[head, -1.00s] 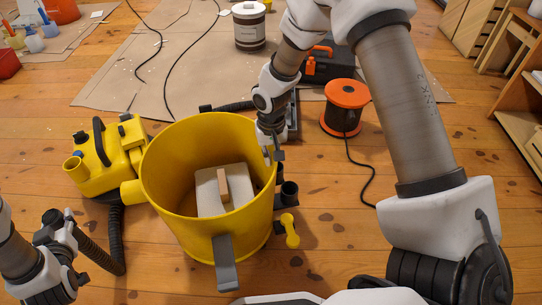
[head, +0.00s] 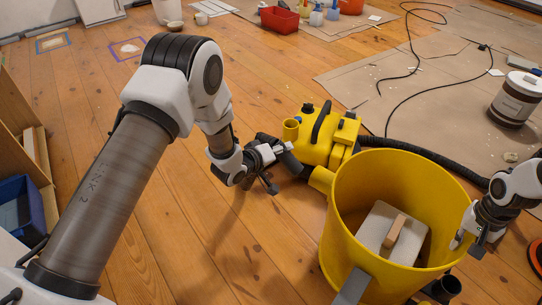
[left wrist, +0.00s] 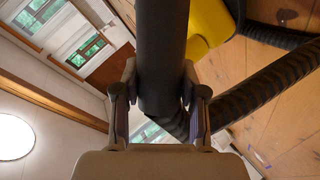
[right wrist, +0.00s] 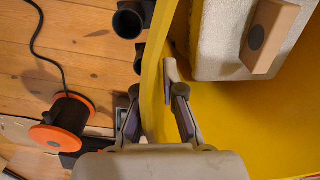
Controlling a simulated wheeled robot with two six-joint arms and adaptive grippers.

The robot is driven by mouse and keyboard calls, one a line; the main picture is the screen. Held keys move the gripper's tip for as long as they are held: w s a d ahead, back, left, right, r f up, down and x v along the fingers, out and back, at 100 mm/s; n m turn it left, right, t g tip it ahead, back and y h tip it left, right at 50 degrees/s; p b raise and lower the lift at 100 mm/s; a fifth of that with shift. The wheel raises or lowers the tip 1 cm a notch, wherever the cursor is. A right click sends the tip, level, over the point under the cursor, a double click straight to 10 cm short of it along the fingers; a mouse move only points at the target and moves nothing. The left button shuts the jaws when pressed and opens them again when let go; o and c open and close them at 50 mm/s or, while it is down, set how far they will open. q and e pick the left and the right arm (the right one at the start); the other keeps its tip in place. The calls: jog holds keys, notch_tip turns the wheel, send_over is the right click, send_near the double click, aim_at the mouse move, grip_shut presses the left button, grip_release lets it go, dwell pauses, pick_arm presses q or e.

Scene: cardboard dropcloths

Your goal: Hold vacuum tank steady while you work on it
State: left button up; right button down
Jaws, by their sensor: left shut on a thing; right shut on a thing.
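The yellow vacuum tank (head: 340,245) stands upright and open on the floor at the right of the head view. My right gripper (head: 472,236) is shut on its right rim; the right wrist view shows one finger (right wrist: 153,97) on each side of the yellow wall. My left gripper (head: 277,163) is left of the tank, beside its side spout (head: 321,180). It is shut on a dark hose end, a thick black tube (left wrist: 162,55) between the fingers in the left wrist view. A pale block (head: 378,232) with a wooden piece (head: 394,231) is inside the tank.
The yellow vacuum head (head: 325,145) sits behind the tank, with a ribbed black hose (head: 430,157) running right. A lidded bucket (head: 515,100) and cables lie on the paper behind. An orange reel (right wrist: 58,125) is near the tank. Open floor lies left.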

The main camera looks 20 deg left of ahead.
aim_at(286, 166)
pick_arm(q)
jog(key=a+f+n+h, duration=0.1)
jog(key=w+a+f+n+h, duration=0.1)
jog(key=n+h, duration=0.1)
jog(key=w+a+f+n+h, duration=0.1)
jog(key=shift+w+a+f+n+g+h, duration=0.2)
jog(key=shift+f+n+g+h, duration=0.1)
jog(key=shift+g+h, duration=0.1)
jog(key=shift+r, duration=0.1)
jog(key=shift+s+d, duration=0.4)
jog(key=shift+d, duration=0.5)
jog(key=shift+s+d, duration=0.35)
jog(key=shift+d, duration=0.55)
jog(key=shift+s+d, duration=0.4)
jog(key=shift+d, duration=0.5)
jog(key=shift+d, duration=0.15)
jog(key=shift+s+d, duration=0.15)
jog(key=shift+d, duration=0.15)
jog(key=shift+s+d, duration=0.1)
jog(key=shift+d, duration=0.2)
jog(key=shift+s+d, duration=0.15)
jog(key=shift+d, duration=0.15)
jog(key=shift+s+d, duration=0.1)
jog(key=shift+d, duration=0.15)
